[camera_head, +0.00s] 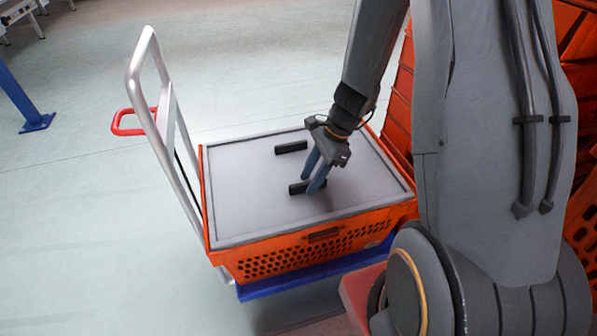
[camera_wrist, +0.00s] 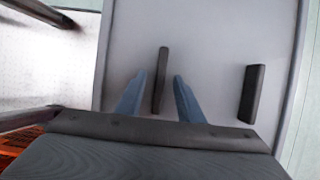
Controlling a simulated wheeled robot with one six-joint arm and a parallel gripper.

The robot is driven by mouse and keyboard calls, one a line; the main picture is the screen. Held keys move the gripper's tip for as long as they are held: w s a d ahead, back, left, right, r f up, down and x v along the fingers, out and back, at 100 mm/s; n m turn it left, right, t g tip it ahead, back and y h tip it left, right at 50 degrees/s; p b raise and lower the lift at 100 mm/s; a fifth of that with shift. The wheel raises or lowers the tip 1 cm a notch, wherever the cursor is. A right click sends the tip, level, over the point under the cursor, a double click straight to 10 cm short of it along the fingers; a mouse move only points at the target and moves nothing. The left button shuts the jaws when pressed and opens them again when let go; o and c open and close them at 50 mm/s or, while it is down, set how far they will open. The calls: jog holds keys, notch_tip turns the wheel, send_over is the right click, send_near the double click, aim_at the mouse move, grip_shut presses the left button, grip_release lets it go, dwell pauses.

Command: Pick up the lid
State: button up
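The grey lid (camera_head: 245,185) lies flat on an orange tote (camera_head: 310,245) and has two black handles. My gripper (camera_head: 312,186) is over the lid at the near handle (camera_head: 295,188), its two blue fingers pointing down. In the wrist view, the fingers (camera_wrist: 160,88) stand apart on either side of one handle (camera_wrist: 161,75), with a gap visible on both sides. The other handle (camera_head: 291,147) is free, farther back; it also shows at the right of the wrist view (camera_wrist: 252,94). Whether the fingertips touch the lid is unclear.
The tote sits on a blue cart (camera_head: 315,271) with a silver push frame (camera_head: 150,110) and red handle (camera_head: 122,122) at the left. Stacked orange totes (camera_head: 401,95) stand close behind at the right. Open floor lies to the left; a blue post (camera_head: 25,100) stands farther off.

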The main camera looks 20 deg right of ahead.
jog(key=shift+f, duration=0.25)
dwell(0.4)
jog(key=shift+c, duration=0.4)
grip_shut()
dwell(1.0)
